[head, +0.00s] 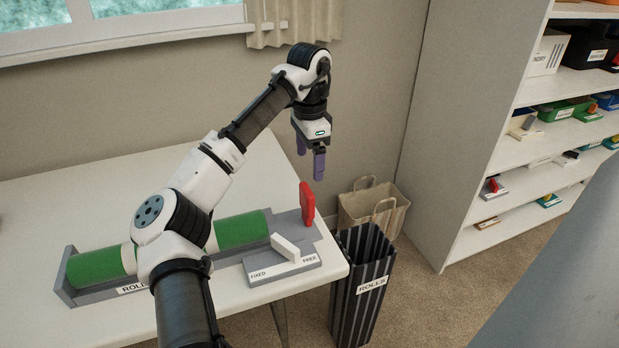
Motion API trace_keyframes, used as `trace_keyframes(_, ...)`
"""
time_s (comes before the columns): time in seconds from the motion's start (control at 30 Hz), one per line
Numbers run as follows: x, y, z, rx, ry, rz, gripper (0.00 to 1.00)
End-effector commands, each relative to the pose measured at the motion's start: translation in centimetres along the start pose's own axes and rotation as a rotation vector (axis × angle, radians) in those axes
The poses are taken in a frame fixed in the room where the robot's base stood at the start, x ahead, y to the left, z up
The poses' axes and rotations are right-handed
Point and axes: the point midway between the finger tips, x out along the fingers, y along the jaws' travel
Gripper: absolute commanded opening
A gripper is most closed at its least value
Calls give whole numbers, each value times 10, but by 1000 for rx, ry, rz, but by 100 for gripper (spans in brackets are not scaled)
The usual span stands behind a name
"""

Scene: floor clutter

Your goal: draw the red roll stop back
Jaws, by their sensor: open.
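The red roll stop (307,203) stands upright at the right end of a grey cradle (72,292) on the white table. A green roll (242,229) lies in the cradle, with a gap between its right end and the stop. My arm hides part of the roll and cradle. My gripper (311,162) hangs above the stop, fingers pointing down. Its purple fingers are apart with nothing between them, and it appears clear of the stop.
A grey block labelled FIXED and FREE (283,270), with a white lever (286,247), sits in front of the cradle. A striped bin labelled ROLLS (358,290) and a paper bag (370,208) stand beyond the table's right edge. Shelves (500,180) stand right. The table's back is clear.

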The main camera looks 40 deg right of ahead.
Motion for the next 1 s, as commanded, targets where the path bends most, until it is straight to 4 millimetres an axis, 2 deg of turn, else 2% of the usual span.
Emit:
trace_keyframes(0.1, -17, 0, 0, 0, -1, -2, 84)
trace_keyframes(0.23, -25, 0, 0, 0, -1, -1, 84)
trace_keyframes(0.83, -26, 0, -1, 0, 4, -2, 84)
trace_keyframes(0.93, -28, -6, -3, -14, 66, -36, 84)
trace_keyframes(1.0, -34, -17, -5, -42, 176, -102, 84)
